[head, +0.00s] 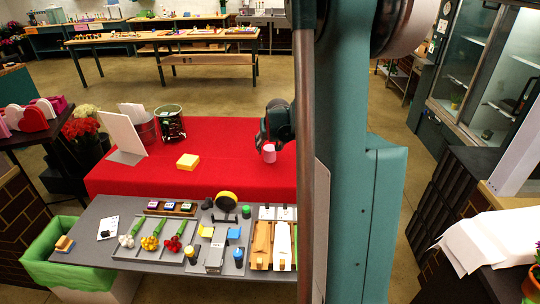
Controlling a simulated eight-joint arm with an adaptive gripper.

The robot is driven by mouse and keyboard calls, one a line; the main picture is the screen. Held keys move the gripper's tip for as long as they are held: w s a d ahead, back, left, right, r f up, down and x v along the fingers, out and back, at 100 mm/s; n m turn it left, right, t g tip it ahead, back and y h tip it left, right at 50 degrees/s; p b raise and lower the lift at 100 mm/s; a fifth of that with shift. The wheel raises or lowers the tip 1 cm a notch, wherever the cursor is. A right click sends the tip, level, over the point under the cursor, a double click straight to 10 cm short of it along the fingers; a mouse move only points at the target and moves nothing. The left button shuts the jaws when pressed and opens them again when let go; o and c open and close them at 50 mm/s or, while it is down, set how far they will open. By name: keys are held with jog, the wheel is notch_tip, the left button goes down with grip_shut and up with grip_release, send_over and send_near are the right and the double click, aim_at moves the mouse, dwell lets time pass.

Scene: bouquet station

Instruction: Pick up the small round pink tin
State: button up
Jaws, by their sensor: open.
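The small round pink tin (269,154) is at the right part of the red-covered table, next to my teal column. My gripper (266,140) is directly above it, pointing down, with its dark fingers at the tin's top. The gripper is open. The fingertips are small in the picture, and I cannot tell whether they touch the tin or reach around it.
The front grey table (130,208) is crowded with flowers, trays and tools. The red cloth between yellow block and tin is clear.

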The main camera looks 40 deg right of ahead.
aim_at(270, 149)
jog(key=shift+w+d+f, duration=0.1)
jog(key=shift+w+f, duration=0.05)
jog(key=shift+f, duration=0.15)
jog(key=shift+f, duration=0.1)
jog(key=shift+b+x, duration=0.45)
jog(key=shift+x, duration=2.05)
jog(key=c, duration=1)
